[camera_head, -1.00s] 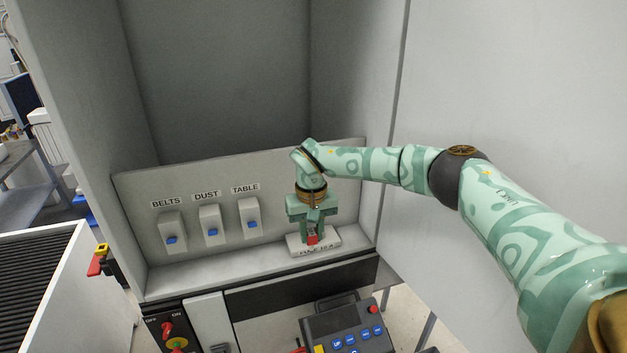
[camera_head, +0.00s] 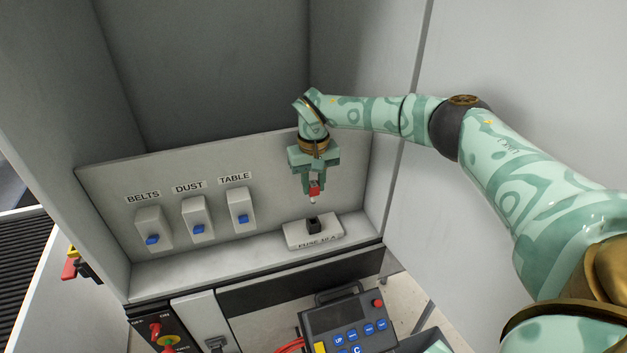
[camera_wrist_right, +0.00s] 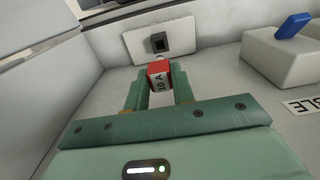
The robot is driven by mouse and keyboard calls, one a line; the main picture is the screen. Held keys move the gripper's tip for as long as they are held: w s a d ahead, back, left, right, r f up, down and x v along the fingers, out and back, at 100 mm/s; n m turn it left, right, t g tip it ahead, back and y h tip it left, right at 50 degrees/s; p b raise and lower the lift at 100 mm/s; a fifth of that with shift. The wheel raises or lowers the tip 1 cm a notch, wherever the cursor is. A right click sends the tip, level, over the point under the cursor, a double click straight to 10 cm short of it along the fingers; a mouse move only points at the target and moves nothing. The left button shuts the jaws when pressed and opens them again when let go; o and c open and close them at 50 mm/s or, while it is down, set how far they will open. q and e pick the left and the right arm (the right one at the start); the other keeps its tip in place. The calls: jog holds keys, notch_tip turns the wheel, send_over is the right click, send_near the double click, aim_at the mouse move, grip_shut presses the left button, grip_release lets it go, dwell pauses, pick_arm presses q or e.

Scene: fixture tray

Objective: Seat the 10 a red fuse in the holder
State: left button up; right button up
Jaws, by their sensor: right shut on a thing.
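The red 10 A fuse (camera_head: 314,192) is between the fingers of my right gripper (camera_head: 312,183), which is shut on it. The fuse hangs upright above the fuse holder, with a clear gap below it. The holder is a small black socket (camera_head: 313,226) on a white base (camera_head: 302,236) marked "FUSE 10 A", and the socket is empty. In the right wrist view the red fuse (camera_wrist_right: 160,75) shows "10 A" on its side, and the socket (camera_wrist_right: 159,43) lies beyond it. My left gripper is not in view.
A panel left of the holder carries switches with blue levers labelled BELTS (camera_head: 152,230), DUST (camera_head: 197,220) and TABLE (camera_head: 240,208). Cabinet walls enclose the ledge at the back and sides. A control pendant (camera_head: 346,321) with blue buttons sits below the ledge.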

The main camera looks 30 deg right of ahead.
aim_at(314, 200)
jog(key=shift+w+d+f+p, duration=0.1)
jog(key=shift+w+f+p, duration=0.05)
jog(key=shift+p, duration=0.2)
notch_tip(314, 200, down, 4)
jog(key=b, duration=0.3)
jog(key=shift+f, duration=0.2)
jog(key=shift+f+b, duration=0.3)
jog(key=shift+f, duration=0.35)
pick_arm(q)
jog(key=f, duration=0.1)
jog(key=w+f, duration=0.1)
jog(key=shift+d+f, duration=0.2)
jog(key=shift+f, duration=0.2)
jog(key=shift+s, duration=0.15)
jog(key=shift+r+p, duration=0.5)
pick_arm(e)
jog(key=shift+r, duration=0.1)
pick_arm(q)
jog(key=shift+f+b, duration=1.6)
pick_arm(e)
jog(key=shift+f, duration=2.25)
